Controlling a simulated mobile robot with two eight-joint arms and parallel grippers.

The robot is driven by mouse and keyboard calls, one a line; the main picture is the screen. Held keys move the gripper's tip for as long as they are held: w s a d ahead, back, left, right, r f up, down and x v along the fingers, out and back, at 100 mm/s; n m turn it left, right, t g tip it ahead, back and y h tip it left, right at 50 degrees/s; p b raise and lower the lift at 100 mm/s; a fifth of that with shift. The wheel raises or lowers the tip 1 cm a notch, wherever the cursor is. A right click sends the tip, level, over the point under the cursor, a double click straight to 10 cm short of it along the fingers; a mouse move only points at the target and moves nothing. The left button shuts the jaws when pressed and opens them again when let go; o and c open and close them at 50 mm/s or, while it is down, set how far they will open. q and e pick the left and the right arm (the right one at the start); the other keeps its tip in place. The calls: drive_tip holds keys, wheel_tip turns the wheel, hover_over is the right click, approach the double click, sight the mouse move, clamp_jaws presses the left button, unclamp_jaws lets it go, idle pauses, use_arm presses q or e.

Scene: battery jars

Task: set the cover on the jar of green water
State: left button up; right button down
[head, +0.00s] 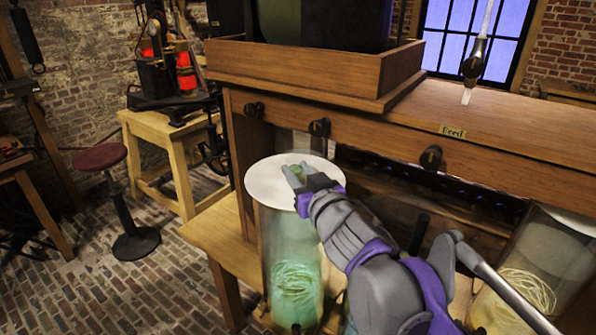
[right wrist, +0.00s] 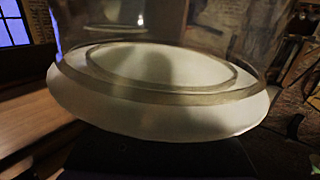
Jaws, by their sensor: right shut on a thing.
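The jar of green water (head: 278,240) is a tall clear glass cylinder with pale coiled strands inside, standing on the wooden bench at centre. The round white cover (head: 268,188) lies flat across the jar's mouth. My right gripper (head: 298,177) reaches in from the lower right and is shut on the small greenish knob at the middle of the cover. In the right wrist view the white cover (right wrist: 160,120) meets the glass rim all round, as far as I can see. The gripper's fingers partly hide the knob. My left gripper is not in view.
A second glass jar (head: 545,265) with yellowish coils stands at the right. A wooden cabinet (head: 290,112) with dark knobs rises just behind the jars. A wooden stand, a red stool (head: 99,157) and open brick floor are on the left.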

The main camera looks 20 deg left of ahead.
drive_tip(key=shift+f, duration=0.25)
drive_tip(key=c, duration=0.8)
unclamp_jaws()
drive_tip(key=shift+c, duration=0.2)
drive_tip(key=b+v, duration=0.3)
drive_tip(key=v, duration=0.8)
drive_tip(key=shift+b, duration=0.3)
drive_tip(key=shift+f, duration=0.15)
